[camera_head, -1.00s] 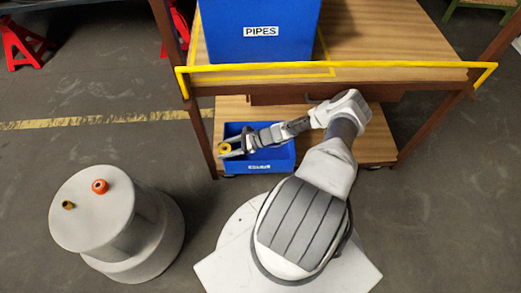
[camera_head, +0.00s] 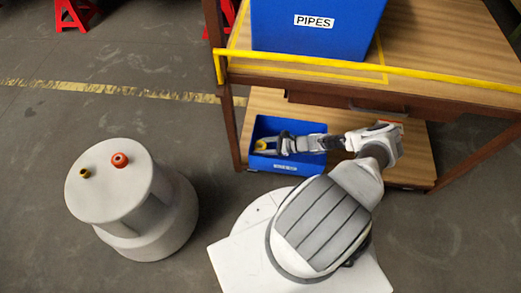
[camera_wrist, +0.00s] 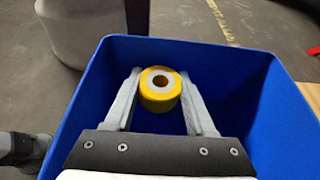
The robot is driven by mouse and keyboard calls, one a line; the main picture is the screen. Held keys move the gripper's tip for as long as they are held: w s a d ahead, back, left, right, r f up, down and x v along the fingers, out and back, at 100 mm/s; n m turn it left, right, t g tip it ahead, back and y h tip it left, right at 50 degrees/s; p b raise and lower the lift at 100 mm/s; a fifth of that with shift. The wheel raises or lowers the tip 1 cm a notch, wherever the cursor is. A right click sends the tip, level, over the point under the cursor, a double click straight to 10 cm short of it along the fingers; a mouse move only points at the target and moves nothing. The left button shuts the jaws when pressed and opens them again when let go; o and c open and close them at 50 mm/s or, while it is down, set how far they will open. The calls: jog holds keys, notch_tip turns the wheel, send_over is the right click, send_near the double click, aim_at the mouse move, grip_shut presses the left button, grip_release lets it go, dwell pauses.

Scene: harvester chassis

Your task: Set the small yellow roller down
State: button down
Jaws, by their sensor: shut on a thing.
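The small yellow roller (camera_wrist: 160,90) is a short yellow cylinder with a pale ring and a dark centre hole. In the wrist view it sits between the fingertips of my gripper (camera_wrist: 160,88), which is shut on it. The wrist view shows the roller within the outline of the blue bin (camera_wrist: 250,70), with the bin walls around it. Its height above the bin floor is hard to tell. In the head view the yellow roller (camera_head: 262,145) shows at the left part of the lower blue bin (camera_head: 268,167), partly hidden by my gripper (camera_head: 268,146).
The lower bin stands on a wooden shelf (camera_head: 410,165) under a bench with a yellow rail (camera_head: 390,70). A blue PIPES bin (camera_head: 315,38) stands above. A grey round stool (camera_head: 105,195) at left holds an orange-red roller (camera_head: 120,160) and a small dark-yellow piece (camera_head: 85,173).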

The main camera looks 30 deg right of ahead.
notch_tip(320, 180, down, 3)
jog(key=shift+r+b, duration=0.1)
jog(key=shift+b, duration=0.45)
jog(key=shift+r, duration=0.1)
jog(key=shift+f, duration=0.6)
jog(key=shift+c, duration=1.2)
grip_release()
jog(key=shift+r, duration=0.1)
jog(key=shift+r, duration=0.45)
jog(key=p+v, duration=0.2)
jog(key=v, duration=1)
jog(key=shift+p, duration=0.4)
